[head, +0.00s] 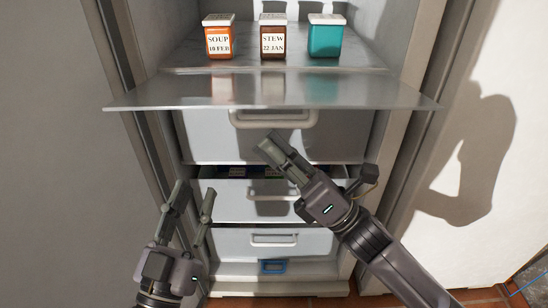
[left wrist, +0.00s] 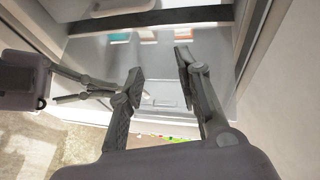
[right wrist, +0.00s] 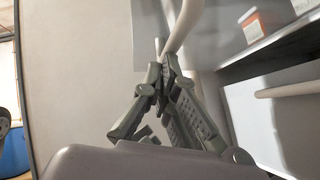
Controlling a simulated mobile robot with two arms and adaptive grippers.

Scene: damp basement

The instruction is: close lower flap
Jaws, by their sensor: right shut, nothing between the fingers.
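The lower flap (head: 160,96) is a clear, glassy panel. It is open and sticks out flat towards me below the shelf with the tubs. My right gripper (head: 271,146) is shut and empty. My left gripper (head: 193,197) is open and empty, low on the left in front of the drawers. Its spread fingers show in the left wrist view (left wrist: 160,70).
An orange soup tub (head: 219,38), a brown stew tub (head: 272,38) and a teal tub (head: 326,38) stand on the shelf behind the flap. The middle drawer (head: 235,206) is slightly out, with items inside. A blue-framed label (head: 272,267) is at the bottom.

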